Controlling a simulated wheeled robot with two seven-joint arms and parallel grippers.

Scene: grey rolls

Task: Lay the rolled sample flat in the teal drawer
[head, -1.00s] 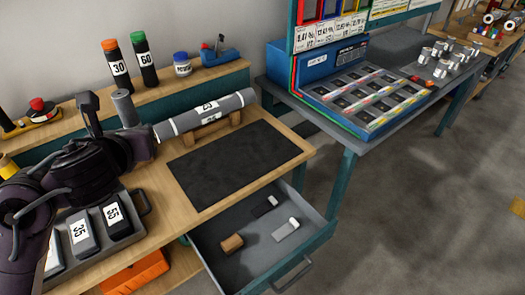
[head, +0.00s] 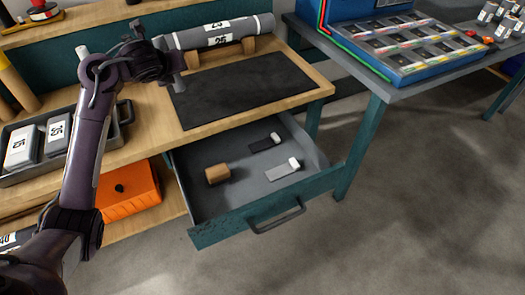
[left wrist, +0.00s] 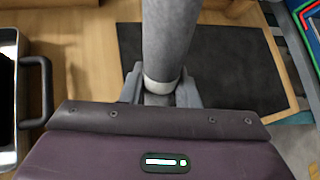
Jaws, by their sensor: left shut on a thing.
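My left gripper (head: 177,78) is beside the back left corner of the dark mat. In the left wrist view its grey fingers (left wrist: 160,90) are shut on a grey roll (left wrist: 167,40) at a pale band. The roll runs up that picture; its far end is cut off. Another grey roll (head: 225,33) with white number labels appears to lie on a wooden cradle (head: 248,45). The teal drawer (head: 225,229) stands open below the worktop. My right gripper is not in view.
The drawer holds a brown block (head: 217,173) and two small flat pieces with white ends (head: 285,170), (head: 266,142). The mat (head: 245,85) is bare. A grey tray (head: 123,118) and an orange box (head: 130,190) are left of the drawer. A blue display case (head: 400,40) stands right.

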